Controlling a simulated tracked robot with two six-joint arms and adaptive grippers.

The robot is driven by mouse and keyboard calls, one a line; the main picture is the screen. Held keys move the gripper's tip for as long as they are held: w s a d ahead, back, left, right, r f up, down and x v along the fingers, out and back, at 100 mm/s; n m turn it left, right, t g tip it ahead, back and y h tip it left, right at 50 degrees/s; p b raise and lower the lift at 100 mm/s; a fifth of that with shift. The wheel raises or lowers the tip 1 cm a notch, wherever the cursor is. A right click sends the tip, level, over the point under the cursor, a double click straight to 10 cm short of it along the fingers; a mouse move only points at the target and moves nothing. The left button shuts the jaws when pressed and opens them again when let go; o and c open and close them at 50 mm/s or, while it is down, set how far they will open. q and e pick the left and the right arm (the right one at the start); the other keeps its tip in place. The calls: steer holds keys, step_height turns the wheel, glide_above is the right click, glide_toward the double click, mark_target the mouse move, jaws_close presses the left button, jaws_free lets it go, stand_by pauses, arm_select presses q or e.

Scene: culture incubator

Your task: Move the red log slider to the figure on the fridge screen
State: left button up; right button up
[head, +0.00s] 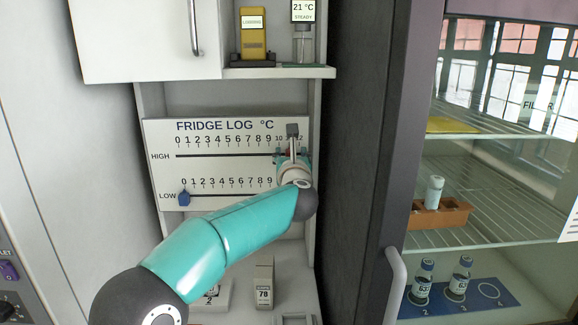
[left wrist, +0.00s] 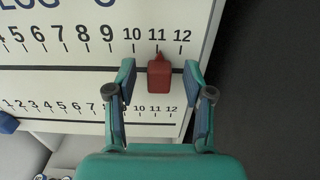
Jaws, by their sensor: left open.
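The red slider (left wrist: 159,76) sits on the upper track of the white fridge log board (head: 225,170), labelled HIGH. Its pointer stands at 11 in the left wrist view. My left gripper (left wrist: 159,82) is open, with one finger on each side of the slider and a small gap on both sides. In the head view my left gripper (head: 292,160) covers the right end of the HIGH track and mostly hides the slider. A blue slider (head: 184,198) stands at 0 on the LOW track. My right gripper is not in view. I cannot identify a fridge screen with a readable figure.
A display reading 21 °C STEADY (head: 303,11) and a yellow logger (head: 253,38) stand on the shelf (head: 280,72) above the board. A glass-fronted cabinet with vials (head: 462,275) is at right. A small block marked 78 (head: 264,285) stands below the board.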

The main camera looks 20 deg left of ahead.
arm_select(q)
steer(key=v, duration=1.1)
steer(key=shift+s, duration=0.2)
steer(key=shift+f, duration=0.1)
